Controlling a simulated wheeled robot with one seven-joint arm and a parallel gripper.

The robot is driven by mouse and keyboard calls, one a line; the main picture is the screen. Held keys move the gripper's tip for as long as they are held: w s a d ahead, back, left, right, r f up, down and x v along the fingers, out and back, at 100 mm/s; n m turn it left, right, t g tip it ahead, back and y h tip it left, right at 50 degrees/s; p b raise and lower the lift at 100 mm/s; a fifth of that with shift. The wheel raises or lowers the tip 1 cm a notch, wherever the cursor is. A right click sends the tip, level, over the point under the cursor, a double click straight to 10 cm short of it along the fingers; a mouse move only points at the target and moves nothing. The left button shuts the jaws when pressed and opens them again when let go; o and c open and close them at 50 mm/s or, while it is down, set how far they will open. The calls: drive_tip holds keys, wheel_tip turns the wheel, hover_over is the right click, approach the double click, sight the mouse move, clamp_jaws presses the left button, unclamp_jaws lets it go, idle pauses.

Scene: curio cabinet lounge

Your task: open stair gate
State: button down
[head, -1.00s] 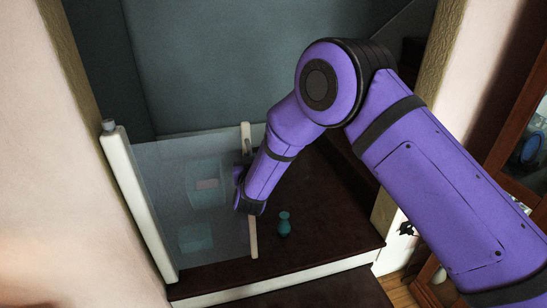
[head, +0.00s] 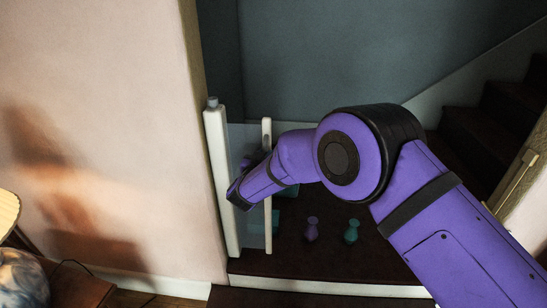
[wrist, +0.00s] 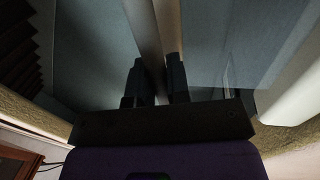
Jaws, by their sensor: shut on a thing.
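The stair gate has a pale hinge post (head: 222,180) at the left wall, a see-through panel (head: 250,140) and a pale upright end bar (head: 267,232). The panel is seen steeply foreshortened, with the end bar close to the post in the head view. My gripper (wrist: 155,85) is shut on a pale upright bar (wrist: 158,35) of the gate in the wrist view, one finger on each side. In the head view the arm crosses in front of the end bar, and the fingertips are hidden.
A purple vase (head: 311,230) and a teal vase (head: 352,231) stand on the dark landing (head: 330,262) right of the gate. Teal boxes show partly behind the gate and arm. Dark stairs (head: 500,120) rise at the right. A side table (head: 75,290) stands lower left.

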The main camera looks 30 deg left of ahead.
drive_tip(key=c, duration=1.4)
unclamp_jaws()
drive_tip(key=v, duration=1)
drive_tip(key=shift+s, duration=0.35)
drive_tip(key=shift+d, duration=0.1)
